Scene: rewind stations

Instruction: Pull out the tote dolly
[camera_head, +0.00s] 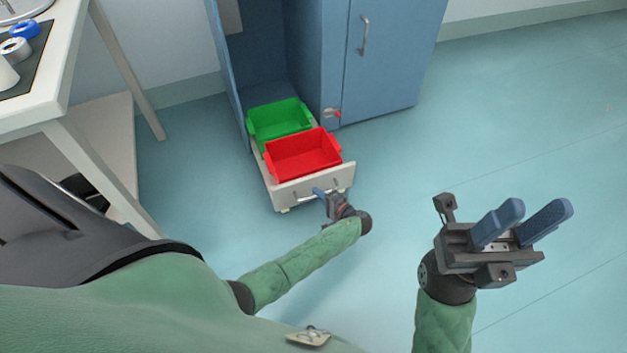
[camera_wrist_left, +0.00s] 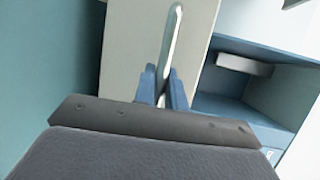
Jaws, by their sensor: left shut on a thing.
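The tote dolly (camera_head: 285,195) is a low, pale platform on small wheels with a handle on its front panel. It carries a red tote (camera_head: 303,156) in front and a green tote (camera_head: 280,119) behind. Its front part stands out of the blue cabinet (camera_head: 262,60) and its rear end is at the cabinet opening. My left gripper (camera_head: 322,193) is at the front panel, shut on the dolly's handle. The left wrist view shows the blue fingers on both sides of the metal handle (camera_wrist_left: 171,50). My right gripper (camera_head: 522,226) is raised over the floor at right, its fingers apart and empty.
A closed cabinet door with a handle (camera_head: 364,35) is right of the opening. A small red-handled latch (camera_head: 332,113) sits near the cabinet's lower edge. A white table (camera_head: 62,75) with spools stands at left. The floor in front and at right is clear.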

